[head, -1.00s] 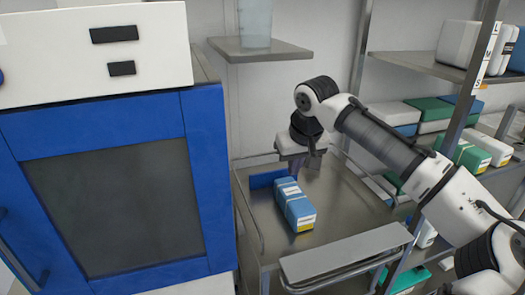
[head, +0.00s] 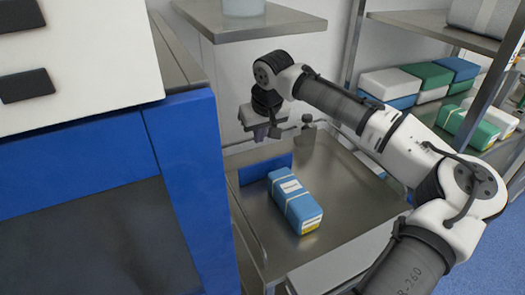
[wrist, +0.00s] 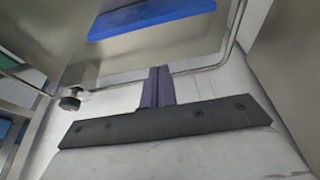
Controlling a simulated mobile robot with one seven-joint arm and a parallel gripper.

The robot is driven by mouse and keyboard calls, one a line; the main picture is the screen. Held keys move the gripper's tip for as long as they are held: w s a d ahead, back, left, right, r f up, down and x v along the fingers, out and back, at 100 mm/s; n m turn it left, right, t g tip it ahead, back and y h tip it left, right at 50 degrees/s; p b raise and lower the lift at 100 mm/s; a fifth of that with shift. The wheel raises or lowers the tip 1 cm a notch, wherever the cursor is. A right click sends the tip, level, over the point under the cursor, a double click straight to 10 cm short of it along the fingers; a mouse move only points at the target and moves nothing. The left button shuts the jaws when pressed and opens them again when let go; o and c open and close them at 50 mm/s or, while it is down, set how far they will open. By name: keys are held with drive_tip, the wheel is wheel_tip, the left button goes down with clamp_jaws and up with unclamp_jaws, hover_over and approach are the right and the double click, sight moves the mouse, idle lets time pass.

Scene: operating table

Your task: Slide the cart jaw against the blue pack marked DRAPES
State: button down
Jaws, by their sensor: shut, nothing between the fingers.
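The blue pack (head: 295,203), with a pale strap and white and yellow labels, lies on the steel cart top (head: 345,190). Its lettering is too small to read. An upright blue plate (head: 264,170), which looks like the cart jaw, stands just behind the pack's far end; I cannot tell whether they touch. The plate also shows at the top of the wrist view (wrist: 150,17). My gripper (head: 263,134) is beyond the plate, away from the pack. Its purple fingers (wrist: 160,84) are shut together and empty, apart from the plate. The pack is out of the wrist view.
A dark knob on a metal bracket (head: 308,124) stands at the cart's back, right of my gripper. A steel shelf (head: 250,22) hangs above. A blue-framed cabinet (head: 180,160) borders the left; shelves of packs (head: 420,85) stand right. The cart top right of the pack is clear.

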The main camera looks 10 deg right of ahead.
sight(269, 163)
drive_tip(key=p+x, duration=0.1)
drive_tip(key=x, duration=0.4)
drive_tip(key=shift+w+f, duration=0.15)
drive_tip(key=shift+f, duration=0.15)
drive_tip(key=s, duration=0.2)
drive_tip(key=s+p, duration=0.1)
drive_tip(key=shift+s+d+r, duration=0.25)
drive_tip(key=shift+d, duration=0.1)
drive_tip(key=shift+s+f, duration=0.15)
drive_tip(key=shift+s, duration=0.1)
drive_tip(key=shift+s, duration=0.1)
drive_tip(key=shift+s+d+p, duration=0.15)
drive_tip(key=shift+s+d, duration=0.05)
drive_tip(key=shift+s, duration=0.65)
drive_tip(key=shift+s+d+p, duration=0.15)
drive_tip(key=shift+s, duration=0.7)
drive_tip(key=b+v, duration=0.2)
drive_tip(key=v, duration=1)
